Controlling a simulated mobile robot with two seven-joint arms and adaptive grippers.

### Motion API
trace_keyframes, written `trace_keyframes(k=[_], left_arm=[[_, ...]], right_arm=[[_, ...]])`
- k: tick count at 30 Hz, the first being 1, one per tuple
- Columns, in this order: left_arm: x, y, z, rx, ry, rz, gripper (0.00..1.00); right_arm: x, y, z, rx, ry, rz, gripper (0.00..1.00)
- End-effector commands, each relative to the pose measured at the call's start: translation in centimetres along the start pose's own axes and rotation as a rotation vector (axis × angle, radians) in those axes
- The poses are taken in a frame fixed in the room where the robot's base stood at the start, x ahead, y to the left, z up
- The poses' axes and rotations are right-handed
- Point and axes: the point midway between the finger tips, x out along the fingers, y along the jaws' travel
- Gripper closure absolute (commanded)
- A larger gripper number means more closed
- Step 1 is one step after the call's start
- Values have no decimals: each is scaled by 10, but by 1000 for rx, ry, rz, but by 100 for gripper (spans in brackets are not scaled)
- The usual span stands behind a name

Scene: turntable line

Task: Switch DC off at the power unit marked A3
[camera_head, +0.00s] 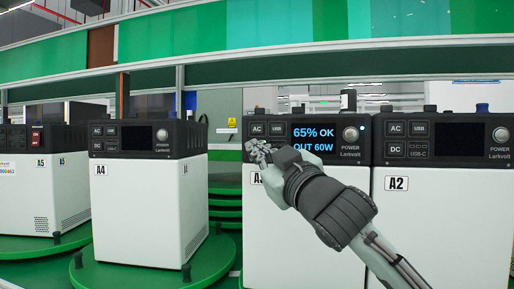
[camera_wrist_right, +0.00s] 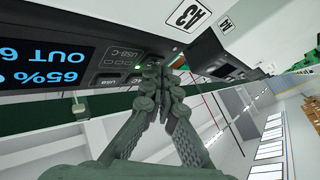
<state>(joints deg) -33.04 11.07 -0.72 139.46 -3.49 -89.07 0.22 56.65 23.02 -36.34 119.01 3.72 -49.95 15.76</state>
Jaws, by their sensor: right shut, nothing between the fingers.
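The power unit A3 (camera_head: 290,230) is a white box with a black front panel, in the middle of the head view. Its display (camera_head: 313,137) is lit and reads 65% OK, OUT 60W. My right gripper (camera_head: 257,150) is shut and empty, its fingertips at the panel's lower left, where they hide the DC button. My left gripper is not in view.
Unit A2 (camera_head: 440,230) stands close to A3's right. Unit A4 (camera_head: 140,205) stands on a green turntable (camera_head: 150,275) to the left, with unit A5 (camera_head: 40,180) beyond it. Their displays are dark. A gap separates A4 from A3.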

Motion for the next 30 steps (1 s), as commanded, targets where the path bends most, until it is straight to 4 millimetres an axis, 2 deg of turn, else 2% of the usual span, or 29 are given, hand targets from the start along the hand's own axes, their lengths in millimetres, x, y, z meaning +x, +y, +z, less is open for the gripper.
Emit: trace_keyframes(k=[16,30], left_arm=[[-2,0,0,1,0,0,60],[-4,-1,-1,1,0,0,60]], right_arm=[[2,2,2,0,-2,0,100],[-9,-7,-5,1,-1,0,100]])
